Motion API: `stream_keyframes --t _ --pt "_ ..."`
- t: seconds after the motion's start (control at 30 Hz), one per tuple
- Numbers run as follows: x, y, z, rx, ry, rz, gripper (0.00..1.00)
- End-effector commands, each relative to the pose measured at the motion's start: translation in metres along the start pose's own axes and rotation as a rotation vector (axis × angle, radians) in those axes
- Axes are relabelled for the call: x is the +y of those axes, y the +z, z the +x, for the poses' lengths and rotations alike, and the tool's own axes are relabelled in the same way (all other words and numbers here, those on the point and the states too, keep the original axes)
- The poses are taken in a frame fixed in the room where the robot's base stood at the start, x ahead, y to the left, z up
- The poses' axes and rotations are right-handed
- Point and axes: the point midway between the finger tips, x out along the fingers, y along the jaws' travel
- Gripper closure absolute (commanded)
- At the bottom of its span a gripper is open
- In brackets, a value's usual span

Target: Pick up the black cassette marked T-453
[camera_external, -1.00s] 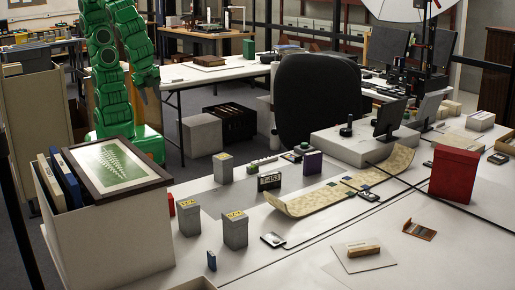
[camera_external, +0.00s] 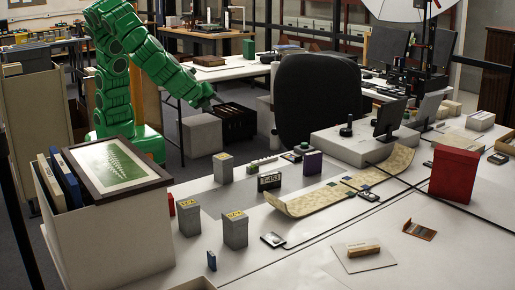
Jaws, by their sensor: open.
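The black cassette (camera_external: 270,181) stands upright on the white table, left of the middle. Its pale label faces the camera, and the lettering looks like T-453 but is small. My gripper (camera_external: 216,101) is the small dark end of the green arm, up and left of the cassette and well apart from it. It hangs in the air in front of the back area of the room. Its fingers are open and nothing shows between them.
Grey boxes with yellow labels (camera_external: 235,230) stand left and in front of the cassette. A black chair (camera_external: 318,100) stands behind the table.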

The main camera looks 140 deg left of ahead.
Motion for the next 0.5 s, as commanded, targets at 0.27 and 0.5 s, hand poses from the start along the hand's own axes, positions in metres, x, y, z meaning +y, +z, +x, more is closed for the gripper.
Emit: stream_keyframes --t 0.27,0.5 --pt "-0.028 -0.051 0.026 -0.043 -0.143 0.189 0.54" --pt "-0.04 -0.103 0.048 -0.063 -0.254 0.375 0.54"
